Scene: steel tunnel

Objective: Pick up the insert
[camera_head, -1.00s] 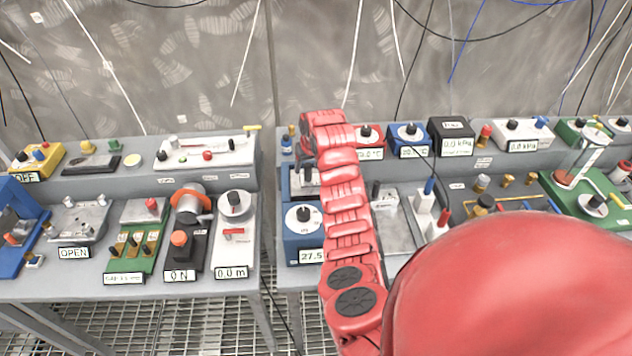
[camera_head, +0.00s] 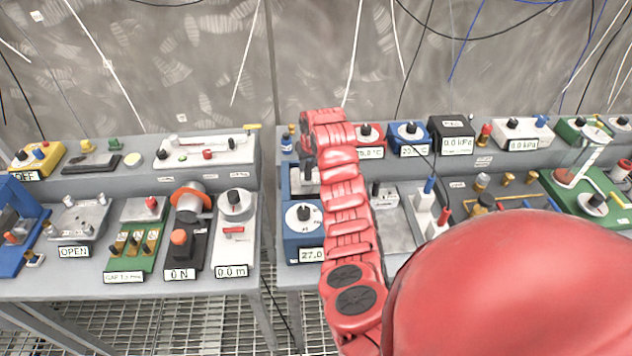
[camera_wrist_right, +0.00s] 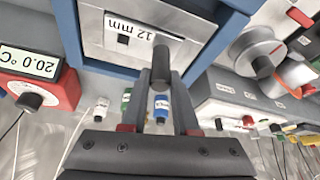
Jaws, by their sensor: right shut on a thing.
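My right gripper (camera_wrist_right: 160,88) is shut on a dark grey cylinder (camera_wrist_right: 162,68), which looks like the insert or its handle. Behind it in the right wrist view is a metal plate (camera_wrist_right: 185,50) labelled "12 mm", set in a blue frame (camera_wrist_right: 222,15). I cannot tell whether the cylinder is still joined to the plate. In the head view my right gripper (camera_head: 307,172) is at the blue unit (camera_head: 292,246) with a white dial, and my red arm hides much of it. My left gripper is not in view.
A red unit (camera_head: 371,133) and another blue unit (camera_head: 409,131) stand on the raised back shelf. White blocks (camera_head: 424,206) with blue and red plugs stand right of my arm. A gap separates the left bench (camera_head: 120,288) from this one. Cables hang behind.

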